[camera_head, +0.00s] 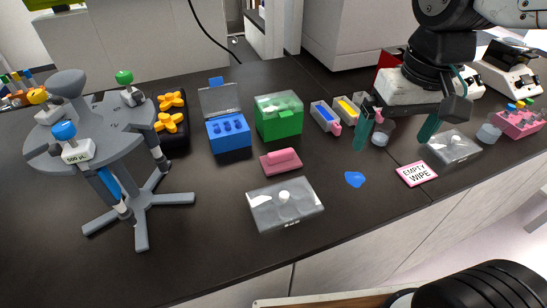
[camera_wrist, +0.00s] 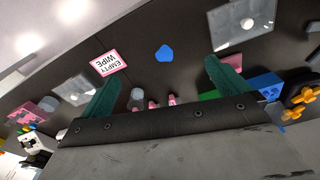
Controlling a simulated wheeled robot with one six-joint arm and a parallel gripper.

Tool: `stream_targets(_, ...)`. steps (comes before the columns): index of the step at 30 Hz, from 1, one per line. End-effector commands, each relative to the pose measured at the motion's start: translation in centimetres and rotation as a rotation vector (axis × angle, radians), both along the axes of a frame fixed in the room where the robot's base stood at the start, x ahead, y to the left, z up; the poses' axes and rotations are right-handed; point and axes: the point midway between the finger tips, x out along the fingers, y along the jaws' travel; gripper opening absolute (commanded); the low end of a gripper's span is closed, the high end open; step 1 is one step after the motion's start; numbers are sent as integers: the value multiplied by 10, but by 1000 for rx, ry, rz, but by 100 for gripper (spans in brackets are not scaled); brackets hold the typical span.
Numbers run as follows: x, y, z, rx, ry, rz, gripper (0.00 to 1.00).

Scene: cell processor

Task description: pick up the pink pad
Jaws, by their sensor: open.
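The pink pad (camera_head: 281,161), a flat pink block with a raised grip on top, lies on the dark bench in the middle of the head view. In the wrist view a pink patch of the pad (camera_wrist: 237,62) shows behind my right-hand green finger, which hides part of it. My gripper (camera_head: 394,144) is open and empty, its two green fingers wide apart. It hangs above the bench to the right of the pad, clear of it. The gripper also shows in the wrist view (camera_wrist: 161,68).
A clear-lidded case (camera_head: 286,207) lies in front of the pad; a green box (camera_head: 279,118) and blue rack (camera_head: 228,134) stand behind it. A blue scrap (camera_head: 355,179) and "EMPTY WIPE" card (camera_head: 417,174) lie right. A grey pipette stand (camera_head: 100,140) fills the left.

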Motion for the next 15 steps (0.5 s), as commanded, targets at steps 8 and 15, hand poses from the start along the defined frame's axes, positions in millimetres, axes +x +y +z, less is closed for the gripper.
stream_targets(8,91,98,-35,-9,56,126,100)
stream_targets(15,124,155,-67,-16,75,177,100)
